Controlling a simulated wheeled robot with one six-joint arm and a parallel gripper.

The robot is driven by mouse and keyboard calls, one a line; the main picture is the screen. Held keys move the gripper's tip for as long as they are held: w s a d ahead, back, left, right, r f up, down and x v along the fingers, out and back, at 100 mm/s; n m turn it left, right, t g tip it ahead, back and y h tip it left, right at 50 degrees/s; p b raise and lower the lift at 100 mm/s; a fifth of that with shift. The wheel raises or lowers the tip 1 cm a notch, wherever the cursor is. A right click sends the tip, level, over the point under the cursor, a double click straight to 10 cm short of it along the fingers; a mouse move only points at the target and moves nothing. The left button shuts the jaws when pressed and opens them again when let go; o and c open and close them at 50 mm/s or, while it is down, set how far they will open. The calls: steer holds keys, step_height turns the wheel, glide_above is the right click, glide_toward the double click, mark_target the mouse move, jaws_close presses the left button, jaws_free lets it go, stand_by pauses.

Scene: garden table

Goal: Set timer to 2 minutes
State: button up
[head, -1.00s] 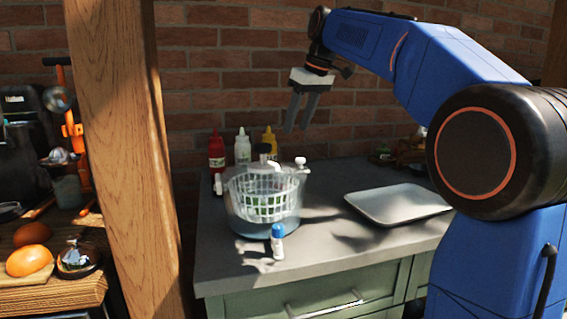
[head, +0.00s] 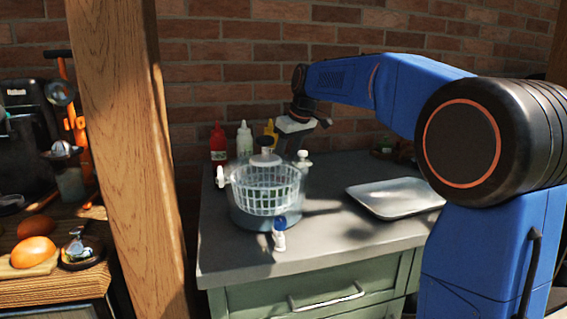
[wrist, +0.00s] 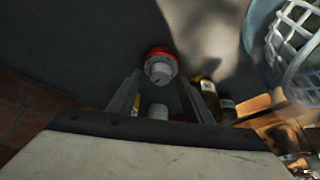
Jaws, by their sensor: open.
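A round red thing with a pale knob on top (wrist: 160,66), which looks like the timer, stands on the grey counter in the wrist view. Its setting is too small to read. It cannot be made out in the head view, where my gripper and the salad spinner cover that area. My gripper (head: 295,145) points down over the counter behind the salad spinner. In the wrist view its two fingers (wrist: 160,82) are apart, with the red thing between and just beyond their tips. Nothing is held, and I cannot tell whether they touch it.
The salad spinner (head: 262,205) stands close to my gripper. Red (head: 218,147), white (head: 244,141) and yellow bottles stand by the brick wall. A blue-capped bottle (head: 279,238) is in front, a grey tray (head: 395,199) to the right. A wooden post (head: 130,150) stands left.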

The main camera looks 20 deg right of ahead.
steer(key=shift+w+a+f, duration=0.1)
steer(key=shift+w+f, duration=0.05)
steer(key=shift+f, duration=0.35)
steer(key=c, duration=1)
steer(key=shift+a+m+t+h, duration=0.15)
steer(key=shift+m+h, duration=0.3)
steer(key=shift+m, duration=0.75)
steer(key=shift+m+t+h, duration=0.15)
steer(key=shift+m+h, duration=0.3)
steer(key=shift+m, duration=0.75)
steer(key=o, duration=1)
